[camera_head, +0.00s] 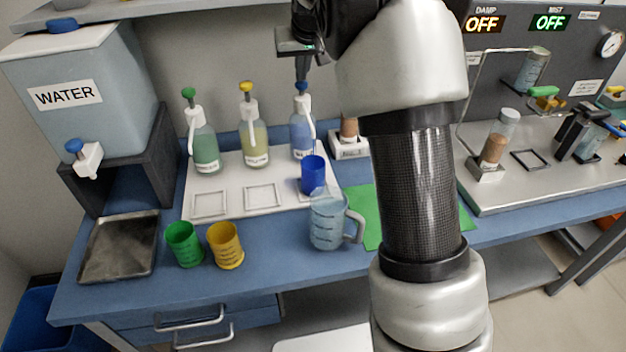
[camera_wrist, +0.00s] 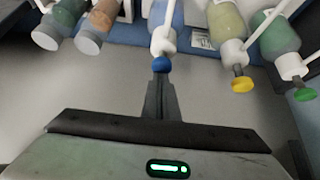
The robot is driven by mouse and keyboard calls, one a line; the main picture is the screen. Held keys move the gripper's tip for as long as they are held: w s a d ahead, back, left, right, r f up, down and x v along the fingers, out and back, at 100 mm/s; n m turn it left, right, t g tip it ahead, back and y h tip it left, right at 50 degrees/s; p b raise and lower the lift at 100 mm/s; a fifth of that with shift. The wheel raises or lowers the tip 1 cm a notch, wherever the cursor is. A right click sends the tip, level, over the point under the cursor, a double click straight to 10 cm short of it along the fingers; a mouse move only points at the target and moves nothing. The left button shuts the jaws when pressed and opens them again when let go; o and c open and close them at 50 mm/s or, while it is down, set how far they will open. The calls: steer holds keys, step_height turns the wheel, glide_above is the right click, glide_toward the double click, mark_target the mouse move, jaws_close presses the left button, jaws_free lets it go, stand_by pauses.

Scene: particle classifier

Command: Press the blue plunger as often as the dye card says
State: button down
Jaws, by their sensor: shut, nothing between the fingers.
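The blue plunger (camera_head: 301,86) tops a pump bottle of blue liquid (camera_head: 301,132) at the back of the white tray. My gripper (camera_head: 302,76) is shut and empty, pointing down with its tips right above the plunger. In the wrist view the shut fingers (camera_wrist: 159,84) end at the blue plunger (camera_wrist: 162,64); I cannot tell whether they touch it. The blue cup (camera_head: 313,177) stands in front of the blue bottle, on the tray. I can make out no readable dye card in either view.
Bottles with yellow (camera_head: 246,88) and green (camera_head: 188,93) plungers stand left of the blue one. A clear jug (camera_head: 328,222) stands in front of the blue cup. Green (camera_head: 184,244) and yellow (camera_head: 225,246) cups stand at the bench front. My arm hides part of the green mat (camera_head: 366,203).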

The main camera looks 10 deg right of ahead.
steer(key=shift+f, duration=0.45)
steer(key=shift+r+p, duration=1.1)
steer(key=shift+r, duration=0.5)
steer(key=shift+f, duration=0.15)
